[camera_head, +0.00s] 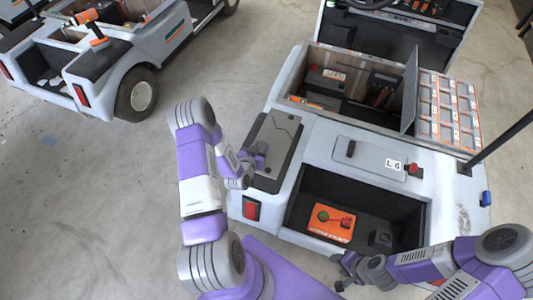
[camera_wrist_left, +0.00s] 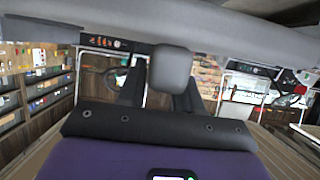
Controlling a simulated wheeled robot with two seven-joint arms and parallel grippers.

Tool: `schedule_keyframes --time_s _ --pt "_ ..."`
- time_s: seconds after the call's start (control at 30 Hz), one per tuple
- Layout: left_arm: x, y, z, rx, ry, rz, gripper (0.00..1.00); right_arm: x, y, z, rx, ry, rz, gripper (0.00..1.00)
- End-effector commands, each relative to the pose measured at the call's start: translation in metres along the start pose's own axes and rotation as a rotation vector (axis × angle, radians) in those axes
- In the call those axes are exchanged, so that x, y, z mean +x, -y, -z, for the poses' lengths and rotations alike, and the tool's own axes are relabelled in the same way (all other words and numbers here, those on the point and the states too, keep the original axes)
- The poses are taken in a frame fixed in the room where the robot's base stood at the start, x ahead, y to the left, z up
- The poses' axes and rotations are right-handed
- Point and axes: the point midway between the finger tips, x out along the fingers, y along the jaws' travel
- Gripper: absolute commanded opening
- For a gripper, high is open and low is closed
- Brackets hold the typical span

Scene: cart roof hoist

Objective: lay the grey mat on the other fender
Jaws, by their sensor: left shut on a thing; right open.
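The dark grey mat (camera_head: 277,142) lies on the left fender of the near cart, with a thin crooked line across its surface. My left gripper (camera_head: 257,158) is at the mat's left edge, shut on it; its fingers are partly hidden. In the left wrist view a grey sheet (camera_wrist_left: 240,38) spans the top, and a grey block (camera_wrist_left: 171,68) shows at the fingers. The other fender (camera_head: 464,212), on the right, is bare with a scuffed patch. My right gripper (camera_head: 341,271) is open and empty in front of the cart's rear bay.
The rear bay holds an orange box (camera_head: 331,223) with red and green knobs. A panel labelled L6 (camera_head: 370,158) lies between the fenders, with a dark post (camera_head: 500,142) beside the right fender. A second cart (camera_head: 135,50) stands back left. Floor is clear at left.

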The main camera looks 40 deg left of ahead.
Motion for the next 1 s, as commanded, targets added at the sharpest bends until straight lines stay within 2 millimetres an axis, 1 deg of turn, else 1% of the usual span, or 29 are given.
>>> schedule_keyframes --time_s 0.03,0.1,0.2,0.37,0.53,0.6,0.77,0.8,0.97,1.0 --pt "0.005 0.000 -0.012 -0.001 -0.001 0.000 0.00 0.005 -0.002 0.000 0.000 0.000 0.000 0.49" --pt "0.010 -0.001 -0.023 -0.001 -0.002 0.000 0.00 0.008 -0.003 0.000 0.001 0.001 0.000 0.49" --pt "0.014 -0.001 -0.033 -0.001 -0.004 0.000 0.00 0.010 -0.004 0.000 0.001 0.001 0.000 0.49" --pt "0.018 -0.001 -0.042 -0.001 -0.004 0.000 0.00 0.011 -0.004 0.000 0.001 0.001 0.000 0.49" --pt "0.028 -0.001 -0.065 -0.001 -0.004 0.000 0.00 0.018 -0.007 0.001 0.001 0.000 0.000 0.49" --pt "0.030 -0.001 -0.070 0.000 -0.004 0.000 0.00 0.019 -0.007 0.001 0.001 0.000 0.000 0.49" --pt "0.029 -0.001 -0.070 0.001 -0.003 0.000 0.00 0.018 -0.007 0.001 0.001 0.000 0.000 0.49" --pt "0.029 -0.001 -0.072 0.001 0.002 0.000 0.36 0.018 -0.007 0.001 0.001 0.000 0.000 0.49" --pt "0.029 -0.001 -0.071 0.001 0.001 0.000 0.59 0.018 -0.007 0.001 0.001 0.000 0.000 0.49" --pt "0.029 -0.001 -0.071 0.001 0.001 0.000 0.59 0.018 -0.007 0.001 0.000 0.000 0.000 0.49"
